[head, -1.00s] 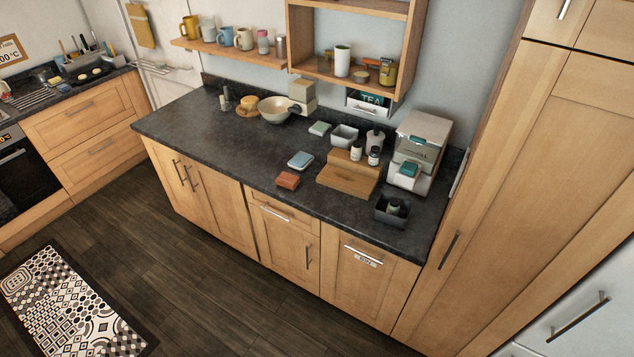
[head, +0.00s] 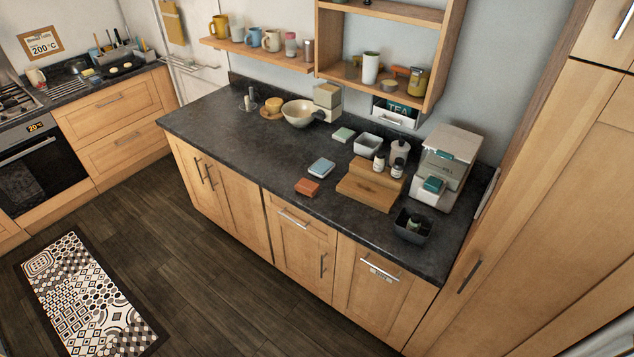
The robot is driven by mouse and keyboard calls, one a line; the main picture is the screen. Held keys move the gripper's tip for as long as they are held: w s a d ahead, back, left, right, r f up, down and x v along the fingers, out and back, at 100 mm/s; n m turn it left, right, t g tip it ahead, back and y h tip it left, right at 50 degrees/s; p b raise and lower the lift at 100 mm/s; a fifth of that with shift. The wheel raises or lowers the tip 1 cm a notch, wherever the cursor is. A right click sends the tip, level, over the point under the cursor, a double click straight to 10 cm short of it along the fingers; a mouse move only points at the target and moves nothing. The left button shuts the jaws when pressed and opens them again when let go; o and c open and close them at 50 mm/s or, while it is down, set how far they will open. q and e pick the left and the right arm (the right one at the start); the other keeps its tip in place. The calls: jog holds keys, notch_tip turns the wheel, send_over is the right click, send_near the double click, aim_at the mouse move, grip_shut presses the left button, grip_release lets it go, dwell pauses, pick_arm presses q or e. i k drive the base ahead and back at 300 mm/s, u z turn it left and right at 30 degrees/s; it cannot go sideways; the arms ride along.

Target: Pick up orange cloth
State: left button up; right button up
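A small folded orange cloth (head: 307,187) lies flat on the dark countertop (head: 225,139), close to its front edge. A folded blue cloth (head: 321,167) lies just behind it, and a pale green cloth (head: 344,134) lies further back. The wooden step block (head: 366,190) stands to the right of the orange cloth, apart from it. Neither of my grippers shows in the head view.
A coffee machine (head: 447,166), a dark square bin (head: 412,226) and a light bowl (head: 298,113) stand on the counter. Shelves (head: 262,57) hang above. A tall wooden cabinet (head: 540,200) bounds the right. The wooden floor (head: 200,290) before the counter is clear, with a patterned rug (head: 88,300) at left.

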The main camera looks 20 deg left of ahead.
aim_at(306, 186)
jog(key=i, duration=1.5)
